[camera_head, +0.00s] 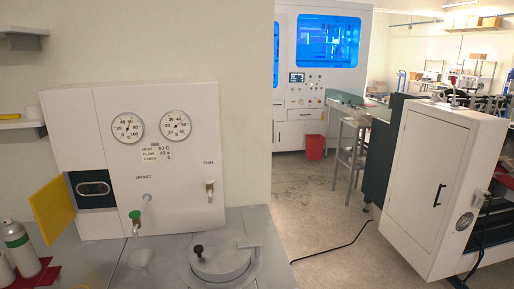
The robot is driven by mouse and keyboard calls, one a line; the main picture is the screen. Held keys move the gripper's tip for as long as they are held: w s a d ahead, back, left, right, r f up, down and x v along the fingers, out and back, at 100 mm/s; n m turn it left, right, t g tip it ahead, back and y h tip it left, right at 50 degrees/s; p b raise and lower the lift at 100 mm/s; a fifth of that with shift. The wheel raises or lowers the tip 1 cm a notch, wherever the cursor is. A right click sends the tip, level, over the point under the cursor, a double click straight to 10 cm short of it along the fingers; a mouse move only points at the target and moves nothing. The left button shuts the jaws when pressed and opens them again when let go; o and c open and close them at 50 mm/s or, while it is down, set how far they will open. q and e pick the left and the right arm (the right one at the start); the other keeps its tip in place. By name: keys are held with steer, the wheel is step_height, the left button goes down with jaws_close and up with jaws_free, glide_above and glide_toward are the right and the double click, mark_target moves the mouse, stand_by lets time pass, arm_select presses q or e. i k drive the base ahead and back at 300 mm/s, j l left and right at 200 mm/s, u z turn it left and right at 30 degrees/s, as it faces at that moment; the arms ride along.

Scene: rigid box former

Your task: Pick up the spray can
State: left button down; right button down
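A can-like bottle with a pale body, a green band and a narrow top (21,250) stands upright at the lower left; it looks like the spray can. It stands on or beside a red flat piece (48,272). A second pale container (4,272) next to it is cut off by the left edge. Neither of my grippers shows in the head view, and nothing is seen touching the can.
A yellow panel (52,209) stands out just behind the can. A white gauge cabinet (160,165) backs the grey worktop (85,266). Open floor (325,225) lies right, with a black cable and white cabinet (428,185).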

mark_target(15, 236)
steer(key=j, duration=1.25)
steer(key=j+z, duration=0.1)
steer(key=j, duration=1.2)
steer(key=k+j, duration=0.1)
steer(key=j, duration=1.15)
steer(key=l+u, duration=0.4)
steer(key=l, duration=0.2)
steer(key=l+u, duration=0.4)
steer(key=l, duration=0.2)
